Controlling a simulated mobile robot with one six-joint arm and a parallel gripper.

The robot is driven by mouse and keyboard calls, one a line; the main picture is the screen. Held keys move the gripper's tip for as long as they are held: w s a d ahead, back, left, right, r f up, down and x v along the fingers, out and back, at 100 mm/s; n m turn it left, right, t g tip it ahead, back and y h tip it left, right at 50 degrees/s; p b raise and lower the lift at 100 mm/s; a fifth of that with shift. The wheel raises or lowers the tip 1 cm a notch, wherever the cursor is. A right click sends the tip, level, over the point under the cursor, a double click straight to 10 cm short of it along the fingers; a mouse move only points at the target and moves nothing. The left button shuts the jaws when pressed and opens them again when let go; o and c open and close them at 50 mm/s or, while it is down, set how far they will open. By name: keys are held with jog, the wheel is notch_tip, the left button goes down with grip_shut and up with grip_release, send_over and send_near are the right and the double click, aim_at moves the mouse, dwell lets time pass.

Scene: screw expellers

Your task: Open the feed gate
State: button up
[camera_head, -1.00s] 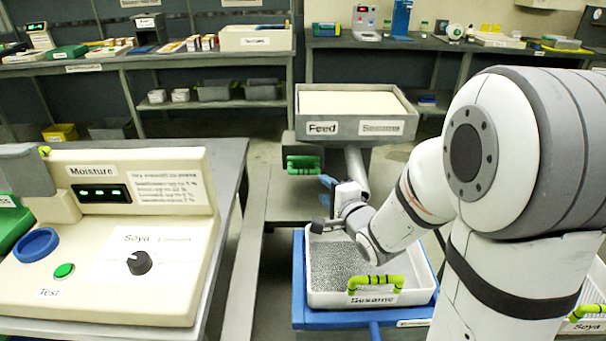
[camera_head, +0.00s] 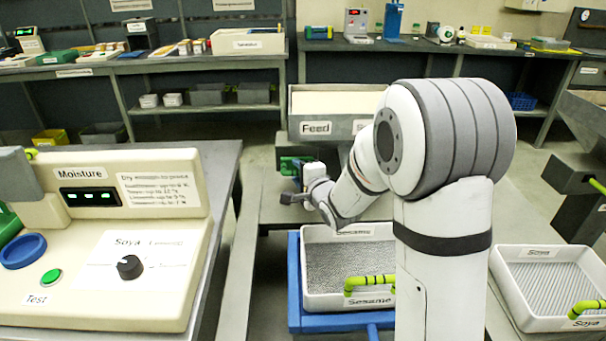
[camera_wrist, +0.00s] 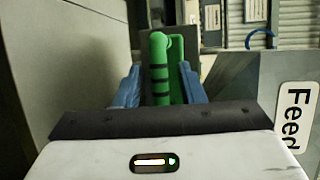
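The feed hopper (camera_head: 315,128) stands in the middle of the head view, with a "Feed" label that also shows sideways in the wrist view (camera_wrist: 295,115). Its green gate handle (camera_head: 286,166) is below the hopper, partly hidden by my gripper. In the wrist view the green handle (camera_wrist: 161,72) stands between the two blue fingers of my gripper (camera_wrist: 160,90). The fingers are apart, one on each side of the handle, with a visible gap on the left. Contact on the right cannot be told. The gate itself is not clearly visible.
A white tray labelled Sesame (camera_head: 318,300) with a yellow-green handle sits on a blue stand below my arm. A Soya tray (camera_head: 515,315) is at right. The moisture tester (camera_head: 180,270) stands on the left bench. A grey wall (camera_wrist: 70,60) is close left of my gripper.

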jog(key=shift+c, duration=0.6)
grip_shut()
